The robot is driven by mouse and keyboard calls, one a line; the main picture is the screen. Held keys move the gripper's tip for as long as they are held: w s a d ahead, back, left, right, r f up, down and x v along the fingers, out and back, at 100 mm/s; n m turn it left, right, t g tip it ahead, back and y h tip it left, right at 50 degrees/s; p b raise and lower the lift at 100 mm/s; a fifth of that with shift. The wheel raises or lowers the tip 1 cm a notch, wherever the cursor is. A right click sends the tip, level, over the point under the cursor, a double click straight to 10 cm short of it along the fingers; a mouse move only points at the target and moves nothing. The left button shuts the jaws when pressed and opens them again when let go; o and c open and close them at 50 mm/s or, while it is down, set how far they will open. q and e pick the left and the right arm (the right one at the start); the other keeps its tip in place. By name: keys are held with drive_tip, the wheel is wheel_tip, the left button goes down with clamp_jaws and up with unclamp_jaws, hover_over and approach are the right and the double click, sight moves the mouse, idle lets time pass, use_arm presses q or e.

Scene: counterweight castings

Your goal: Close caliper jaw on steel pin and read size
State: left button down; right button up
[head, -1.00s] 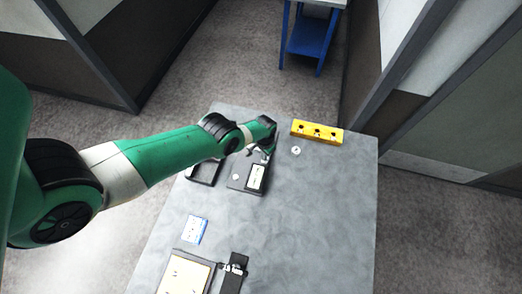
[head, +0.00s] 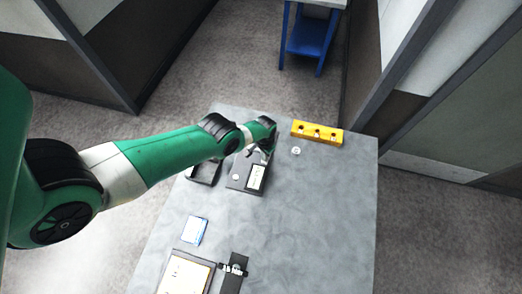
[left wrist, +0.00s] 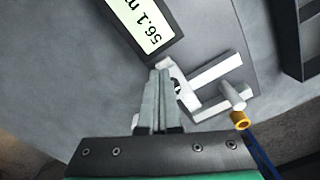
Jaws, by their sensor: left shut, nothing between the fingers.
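The caliper gauge (head: 238,184) lies on the table as a dark plate with a lit display (head: 256,177). In the left wrist view the display (left wrist: 145,22) reads 56.1, upside down, with its unit partly cut off. I cannot make out the steel pin for certain.
A yellow block with holes (head: 316,133) stands at the table's far edge, with a small pale disc (head: 296,151) before it. A black tray (head: 204,174) is left of the gauge. A blue-white card (head: 194,231), framed board (head: 184,274) and black item (head: 233,270) lie nearer. The table's right side is clear.

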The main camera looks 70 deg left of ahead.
idle(0.6)
use_arm(q)
drive_tip(key=shift+f+b, duration=1.75)
